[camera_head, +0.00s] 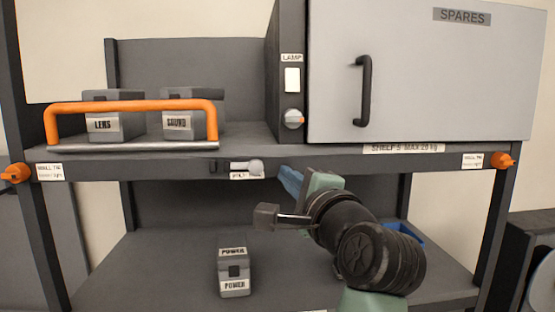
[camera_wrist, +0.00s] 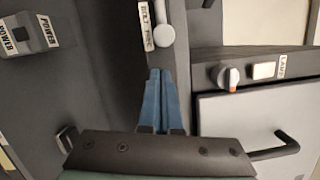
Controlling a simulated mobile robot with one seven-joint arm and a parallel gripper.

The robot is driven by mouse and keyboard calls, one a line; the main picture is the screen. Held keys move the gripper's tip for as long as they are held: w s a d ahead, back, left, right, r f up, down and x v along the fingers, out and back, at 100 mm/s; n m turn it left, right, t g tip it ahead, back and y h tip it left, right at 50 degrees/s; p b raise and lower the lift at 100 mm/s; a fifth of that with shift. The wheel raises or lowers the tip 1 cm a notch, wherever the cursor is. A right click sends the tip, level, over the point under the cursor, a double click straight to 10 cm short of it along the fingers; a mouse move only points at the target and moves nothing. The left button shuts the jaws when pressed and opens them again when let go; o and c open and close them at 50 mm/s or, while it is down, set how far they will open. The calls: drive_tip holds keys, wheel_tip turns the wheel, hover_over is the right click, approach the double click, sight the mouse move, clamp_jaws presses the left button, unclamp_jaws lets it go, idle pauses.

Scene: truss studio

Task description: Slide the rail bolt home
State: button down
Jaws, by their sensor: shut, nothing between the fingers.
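The rail bolt (camera_head: 244,167) is a small pale bar with a round knob, set on the dark front edge of the upper shelf. A dark bracket (camera_head: 217,167) sits at its left. In the wrist view the knob (camera_wrist: 164,36) lies just beyond my fingertips, beside a white label (camera_wrist: 147,26) that seems to read BOLT FREE. My gripper (camera_head: 284,172) has blue fingers, shut together and empty, a little right of the knob. In the wrist view the gripper (camera_wrist: 161,72) shows a gap between its tips and the knob.
An orange rail (camera_head: 130,106) stands at the upper shelf's front left, before LENS (camera_head: 102,124) and SOUND (camera_head: 178,124) boxes. A grey SPARES cabinet (camera_head: 430,80) with a black handle is at right. A POWER box (camera_head: 234,272) stands on the lower shelf.

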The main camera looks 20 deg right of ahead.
sight(251, 173)
drive_tip(key=shift+w+a+r+p, duration=0.1)
drive_tip(key=shift+a+r+p, duration=0.2)
drive_tip(key=shift+a, duration=0.7)
drive_tip(key=shift+w+f, duration=0.1)
drive_tip(key=shift+w+a, duration=0.25)
drive_tip(key=shift+a, duration=0.65)
drive_tip(key=shift+w+a, duration=0.2)
drive_tip(key=shift+a, duration=0.65)
